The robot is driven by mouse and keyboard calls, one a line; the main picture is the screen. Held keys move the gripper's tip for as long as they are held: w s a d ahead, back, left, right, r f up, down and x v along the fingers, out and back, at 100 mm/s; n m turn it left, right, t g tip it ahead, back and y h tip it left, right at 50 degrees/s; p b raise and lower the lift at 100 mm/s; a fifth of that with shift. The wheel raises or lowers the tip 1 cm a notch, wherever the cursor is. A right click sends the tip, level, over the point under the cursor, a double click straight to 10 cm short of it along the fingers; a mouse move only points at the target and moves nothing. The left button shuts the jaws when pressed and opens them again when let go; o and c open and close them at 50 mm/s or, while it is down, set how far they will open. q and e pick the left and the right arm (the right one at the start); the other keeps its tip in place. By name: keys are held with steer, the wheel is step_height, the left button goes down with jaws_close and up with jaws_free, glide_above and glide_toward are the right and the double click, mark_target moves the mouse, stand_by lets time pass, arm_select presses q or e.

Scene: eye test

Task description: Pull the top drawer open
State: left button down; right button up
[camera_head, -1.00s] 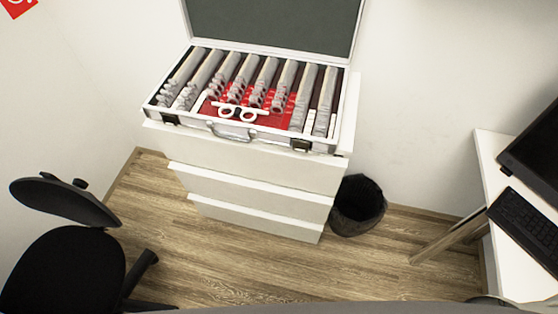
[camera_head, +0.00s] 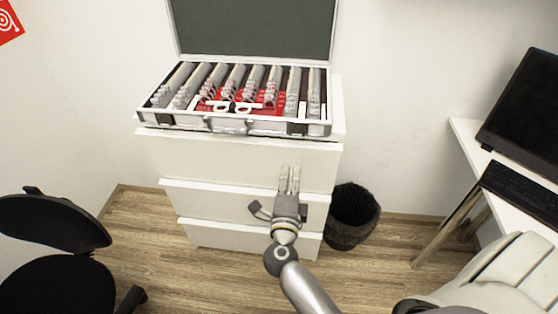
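The white drawer unit stands against the wall. Its top drawer (camera_head: 225,158) looks shut, with a plain front and no visible knob. My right gripper (camera_head: 289,172) is in front of the unit's right half, with its fingers pointing up in the picture. Its tips overlap the lower part of the top drawer front, and its body covers part of the middle drawer (camera_head: 215,198). I cannot tell whether it touches the front. Two narrow finger parts show side by side, but their opening is unclear. I see nothing held. My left gripper is not in view.
An open lens case (camera_head: 185,121) lies on the unit. A black bin (camera_head: 352,215) stands close to its right. A black chair (camera_head: 55,270) is at lower left. A white desk (camera_head: 470,140) with a monitor (camera_head: 525,110) is at right. Floor before the unit is mostly clear.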

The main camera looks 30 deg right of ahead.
mark_target(295, 150)
steer(key=x, duration=1.1)
steer(key=shift+s+d, duration=0.1)
jaws_close()
steer(key=shift+p, duration=0.3)
